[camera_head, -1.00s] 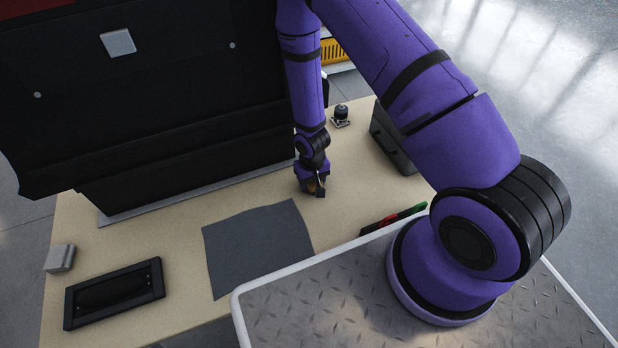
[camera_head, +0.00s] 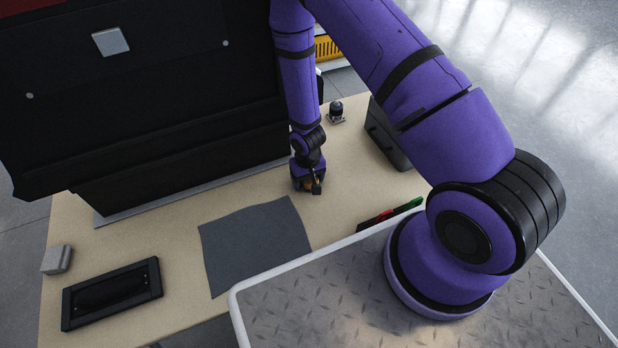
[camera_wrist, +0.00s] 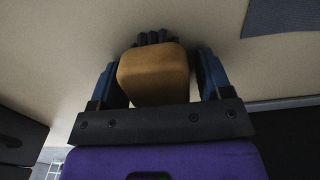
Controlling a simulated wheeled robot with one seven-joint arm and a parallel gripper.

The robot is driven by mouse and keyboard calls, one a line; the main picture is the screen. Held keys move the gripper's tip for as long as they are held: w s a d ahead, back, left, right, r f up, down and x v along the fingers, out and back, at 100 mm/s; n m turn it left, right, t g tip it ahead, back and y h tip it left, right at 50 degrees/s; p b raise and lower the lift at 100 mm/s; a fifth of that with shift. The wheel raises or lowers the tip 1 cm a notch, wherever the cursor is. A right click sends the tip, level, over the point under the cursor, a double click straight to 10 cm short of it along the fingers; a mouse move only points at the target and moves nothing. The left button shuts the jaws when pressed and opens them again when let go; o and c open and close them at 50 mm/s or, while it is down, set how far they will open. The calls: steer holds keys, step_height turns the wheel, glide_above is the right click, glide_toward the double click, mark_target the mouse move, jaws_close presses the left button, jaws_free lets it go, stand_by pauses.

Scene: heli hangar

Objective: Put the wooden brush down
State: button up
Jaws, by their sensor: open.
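The wooden brush (camera_wrist: 153,76) shows in the wrist view as an orange-brown block with dark bristles at its far end. It stands between the two fingers of my gripper (camera_wrist: 155,80), and its bristle end is at the tabletop. The fingers are open, with a narrow gap visible on the right side; on the left I cannot tell whether the finger touches. In the head view my gripper (camera_head: 311,186) is low over the table, and only a bit of the brush's brown side shows there.
The wooden table (camera_head: 180,245) holds a grey cloth (camera_head: 256,245), a black framed tray (camera_head: 112,293), a small grey block (camera_head: 57,260), red and green markers (camera_head: 390,215), a small black device (camera_head: 336,112) and a dark box (camera_head: 388,135). A large black panel (camera_head: 140,90) stands behind.

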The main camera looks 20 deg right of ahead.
steer(key=s+d+r+t, duration=0.1)
steer(key=d+r, duration=0.1)
steer(key=r, duration=1.8)
steer(key=d+r+t, duration=0.2)
steer(key=r, duration=1.8)
steer(key=s+d+r+t, duration=0.2)
steer(key=s+d+r, duration=0.1)
steer(key=s+r, duration=1.4)
steer(key=s, duration=0.3)
steer(key=shift+r, duration=0.15)
steer(key=shift+o, duration=0.5)
